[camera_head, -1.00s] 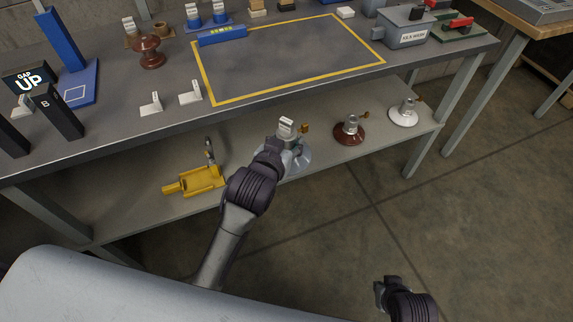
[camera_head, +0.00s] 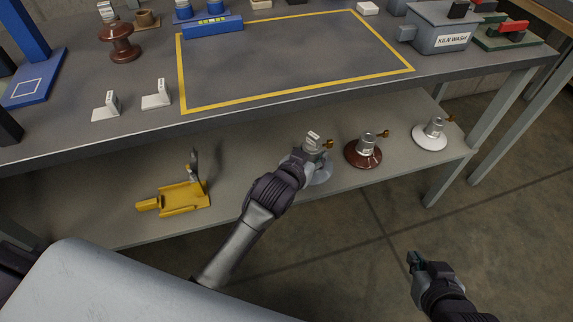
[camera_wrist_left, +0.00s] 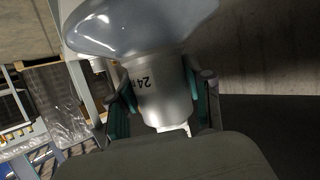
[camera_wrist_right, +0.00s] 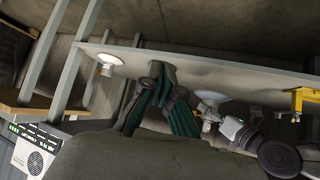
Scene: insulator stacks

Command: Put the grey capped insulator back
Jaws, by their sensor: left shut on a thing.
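The grey capped insulator (camera_head: 320,174) has a blue-grey disc and a metal cap with a pale label. My left gripper (camera_head: 309,155) is shut on its cap at the lower shelf (camera_head: 250,168). In the left wrist view the metal cap (camera_wrist_left: 163,100), marked 24, sits between the fingers, with the disc (camera_wrist_left: 140,25) beyond it. The fingers partly hide the insulator in the head view, and I cannot tell whether its disc touches the shelf. My right gripper (camera_head: 413,260) is out over the floor, away from the shelf; its fingers (camera_wrist_right: 162,100) appear empty, their opening unclear.
A brown insulator (camera_head: 363,153) and a white insulator (camera_head: 430,136) stand to the right on the lower shelf. A yellow fixture (camera_head: 183,198) lies to the left. Above, the tabletop (camera_head: 150,127) overhangs the shelf, with a yellow-outlined area and a grey KILN WASH box (camera_head: 438,32).

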